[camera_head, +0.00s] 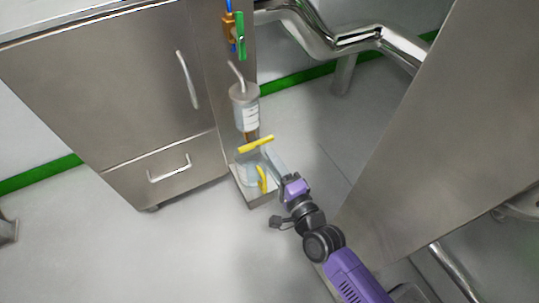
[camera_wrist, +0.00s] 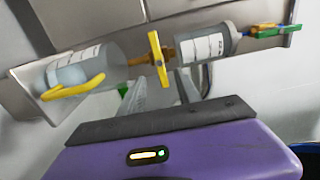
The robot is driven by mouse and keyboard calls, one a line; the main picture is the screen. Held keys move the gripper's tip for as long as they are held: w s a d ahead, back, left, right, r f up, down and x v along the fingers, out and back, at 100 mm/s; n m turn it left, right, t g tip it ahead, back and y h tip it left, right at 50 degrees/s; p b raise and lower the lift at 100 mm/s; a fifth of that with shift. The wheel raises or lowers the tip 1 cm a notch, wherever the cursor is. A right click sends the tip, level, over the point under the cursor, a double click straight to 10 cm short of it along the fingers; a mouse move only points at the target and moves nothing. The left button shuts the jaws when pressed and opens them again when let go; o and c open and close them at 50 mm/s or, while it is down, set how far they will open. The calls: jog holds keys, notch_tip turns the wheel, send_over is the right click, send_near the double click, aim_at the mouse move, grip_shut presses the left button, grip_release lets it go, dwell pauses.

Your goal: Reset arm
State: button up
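My gripper (camera_head: 275,163) is at the end of my purple arm, which reaches in from the lower right. It is close to the right side of a clear container (camera_head: 250,177) with a yellow handle, in a steel holder. In the wrist view, the purple gripper body and dark bar fill the bottom, with the container (camera_wrist: 85,72) ahead on the left.
A yellow valve handle (camera_head: 255,144) joins the container to a labelled bottle (camera_head: 245,108) above it. Green and blue valves (camera_head: 236,36) are higher up. A steel cabinet (camera_head: 125,85) stands left, a large steel panel (camera_head: 435,150) right. The floor at lower left is clear.

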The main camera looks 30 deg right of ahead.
dwell(0.5)
jog(key=s+r+n+g, duration=0.1)
jog(key=s+r+n, duration=0.4)
jog(key=s, duration=0.7)
jog(key=s+a+r+n+g, duration=0.1)
jog(key=s+r+n, duration=0.1)
jog(key=s+n, duration=0.7)
jog(key=s+r+n+g, duration=0.1)
jog(key=s+r+n, duration=0.3)
jog(key=s, duration=1)
notch_tip(320, 180, up, 38)
jog(key=p, duration=3.8)
jog(key=shift+w, duration=0.4)
